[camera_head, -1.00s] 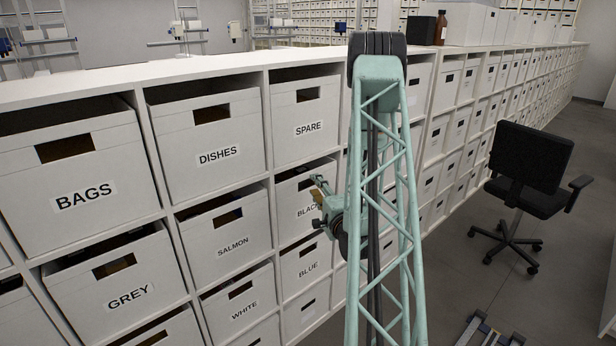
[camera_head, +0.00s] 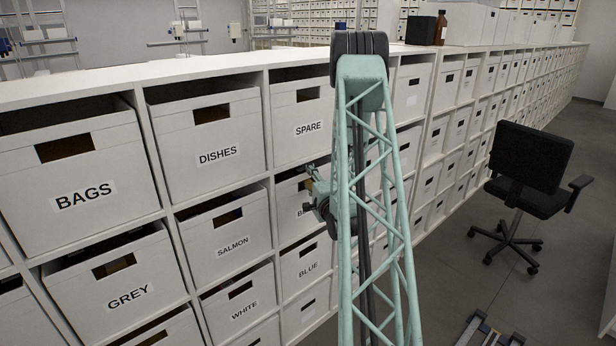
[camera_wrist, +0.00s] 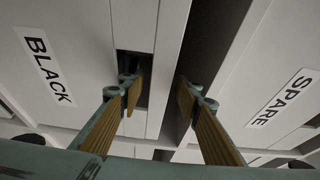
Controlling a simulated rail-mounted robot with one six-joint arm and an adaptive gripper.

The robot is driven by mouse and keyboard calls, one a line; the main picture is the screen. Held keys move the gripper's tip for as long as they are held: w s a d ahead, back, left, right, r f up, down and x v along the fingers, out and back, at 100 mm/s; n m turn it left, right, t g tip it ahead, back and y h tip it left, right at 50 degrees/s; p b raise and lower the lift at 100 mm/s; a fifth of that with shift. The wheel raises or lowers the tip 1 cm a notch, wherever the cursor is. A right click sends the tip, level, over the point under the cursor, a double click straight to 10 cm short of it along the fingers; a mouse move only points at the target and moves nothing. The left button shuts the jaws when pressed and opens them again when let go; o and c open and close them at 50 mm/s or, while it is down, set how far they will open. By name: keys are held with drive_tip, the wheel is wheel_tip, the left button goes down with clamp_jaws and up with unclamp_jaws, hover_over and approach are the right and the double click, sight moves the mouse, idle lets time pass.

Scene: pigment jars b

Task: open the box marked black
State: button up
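The box marked BLACK (camera_head: 288,196) is a white box in the shelf, below SPARE and above BLUE. My arm hides its right part and most of its label in the head view. In the wrist view the BLACK box (camera_wrist: 75,25) lies at the left, turned sideways, with its dark handle slot beside the fingers. My gripper (camera_wrist: 162,88) is open. One tan-padded finger overlaps the slot and the other overlaps the dark gap above the box's front edge. The front strip above the slot shows between them. I cannot tell whether the fingers touch or enter it. The box looks closed.
The SPARE box (camera_head: 307,120) sits directly above, and shows at the right in the wrist view. The BLUE box (camera_head: 306,268) is below and the SALMON box (camera_head: 220,236) is to the left. A black office chair (camera_head: 527,180) stands on open floor at the right.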

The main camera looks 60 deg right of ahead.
drive_tip(key=shift+c, duration=0.7)
clamp_jaws()
drive_tip(key=shift+s, duration=0.15)
